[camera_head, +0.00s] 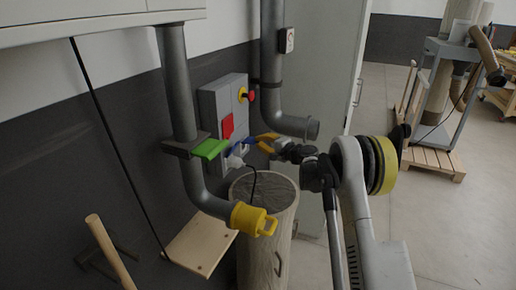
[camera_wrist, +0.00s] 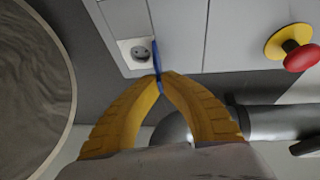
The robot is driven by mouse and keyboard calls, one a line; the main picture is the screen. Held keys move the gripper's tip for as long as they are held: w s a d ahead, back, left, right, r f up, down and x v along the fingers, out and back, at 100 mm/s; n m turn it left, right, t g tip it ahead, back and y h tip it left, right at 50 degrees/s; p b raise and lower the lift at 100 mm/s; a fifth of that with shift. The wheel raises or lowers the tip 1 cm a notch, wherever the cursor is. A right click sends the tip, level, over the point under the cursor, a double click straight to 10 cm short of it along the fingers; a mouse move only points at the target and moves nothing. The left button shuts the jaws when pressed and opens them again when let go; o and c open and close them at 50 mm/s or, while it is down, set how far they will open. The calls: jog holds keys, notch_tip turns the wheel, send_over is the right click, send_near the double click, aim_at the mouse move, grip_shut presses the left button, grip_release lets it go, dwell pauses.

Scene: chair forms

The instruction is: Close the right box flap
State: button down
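A grey box (camera_head: 209,103) is fixed to the dark wall between two pipes. It carries a red flap (camera_head: 228,126), a green flap (camera_head: 211,148) jutting out at the left, and a blue flap (camera_head: 241,141) at the lower right. In the wrist view the blue flap (camera_wrist: 156,55) stands edge-on, open, beside an uncovered white socket (camera_wrist: 140,52). My gripper (camera_head: 259,138) has yellow fingers that reach in from the right. In the wrist view the fingertips (camera_wrist: 159,77) meet around the blue flap's outer edge, with blue showing between them.
A red and yellow button (camera_head: 247,95) sits higher on the box. A white plug (camera_head: 234,160) with a black cable is just below the flaps. A round bin (camera_head: 263,190) and a yellow-capped pipe (camera_head: 253,219) stand below. Another pipe (camera_head: 270,60) runs near my gripper.

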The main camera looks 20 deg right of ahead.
jog(key=f+m+t+b, duration=0.1)
jog(key=t+b, duration=0.1)
jog(key=b, duration=0.1)
jog(key=f+m+t+y+b, duration=0.1)
jog(key=f+t+b, duration=0.1)
jog(key=b, duration=0.1)
jog(key=f+m+t+y+b, duration=0.1)
jog(key=t+b, duration=0.1)
jog(key=b, duration=0.1)
jog(key=shift+w+a+f, duration=0.15)
jog(key=shift+w+a, duration=0.1)
jog(key=c, duration=1.6)
grip_release()
jog(key=shift+a, duration=0.1)
jog(key=v, duration=1.2)
jog(key=shift+w+f, duration=0.1)
jog(key=shift+f, duration=0.1)
